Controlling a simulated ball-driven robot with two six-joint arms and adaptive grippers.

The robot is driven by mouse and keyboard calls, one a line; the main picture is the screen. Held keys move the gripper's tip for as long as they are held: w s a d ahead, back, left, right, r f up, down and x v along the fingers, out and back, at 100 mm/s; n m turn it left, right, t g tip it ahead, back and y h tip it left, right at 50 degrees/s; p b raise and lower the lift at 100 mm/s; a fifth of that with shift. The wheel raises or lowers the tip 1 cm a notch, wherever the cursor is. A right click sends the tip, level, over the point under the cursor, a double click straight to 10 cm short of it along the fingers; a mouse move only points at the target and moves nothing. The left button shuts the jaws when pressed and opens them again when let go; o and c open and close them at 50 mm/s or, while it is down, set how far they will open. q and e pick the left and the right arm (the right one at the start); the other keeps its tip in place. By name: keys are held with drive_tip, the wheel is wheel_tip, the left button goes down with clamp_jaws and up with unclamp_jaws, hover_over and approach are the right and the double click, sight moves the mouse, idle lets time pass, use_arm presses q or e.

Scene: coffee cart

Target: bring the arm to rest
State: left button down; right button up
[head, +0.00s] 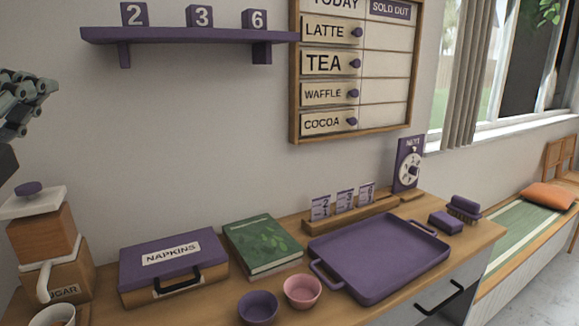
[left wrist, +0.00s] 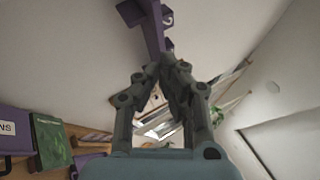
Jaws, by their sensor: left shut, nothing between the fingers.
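My left gripper (head: 28,100) is at the left edge of the head view, raised in front of the wall and above the sugar box. In the left wrist view my left gripper (left wrist: 165,72) has its fingertips together with nothing held between them. Beyond the fingertips, the purple shelf (left wrist: 152,30) shows against the wall. My right gripper is in neither view.
On the counter stand a sugar box (head: 72,282), a napkin box (head: 160,284), a green book (head: 262,246), purple and pink bowls (head: 302,291), and an empty purple tray (head: 380,250). A menu board (head: 385,90) hangs behind. The air above the counter is clear.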

use_arm(q)
drive_tip(key=s+a+f+n+g+y, duration=0.3)
drive_tip(key=f+n+g, duration=0.2)
drive_tip(key=f+n, duration=0.4)
drive_tip(key=s+a+f+n+g+y, duration=0.2)
drive_tip(key=s+f+n+g, duration=0.4)
drive_tip(key=f, duration=0.5)
drive_tip(key=s+d+f+n+g+h, duration=0.4)
drive_tip(key=s+d+f+n+g, duration=0.25)
drive_tip(key=s+f, duration=0.55)
wheel_tip(320, 180, down, 32)
drive_tip(key=s+a+g+b, duration=0.1)
drive_tip(key=s+g+b, duration=0.2)
drive_tip(key=b, duration=0.3)
drive_tip(key=s+a+f+g+b, duration=0.1)
drive_tip(key=s+f+b, duration=0.3)
drive_tip(key=s+f, duration=1.4)
wheel_tip(320, 180, down, 4)
drive_tip(key=shift+s+a+r+b, duration=0.1)
drive_tip(key=shift+s+a+b, duration=0.1)
drive_tip(key=shift+b, duration=0.2)
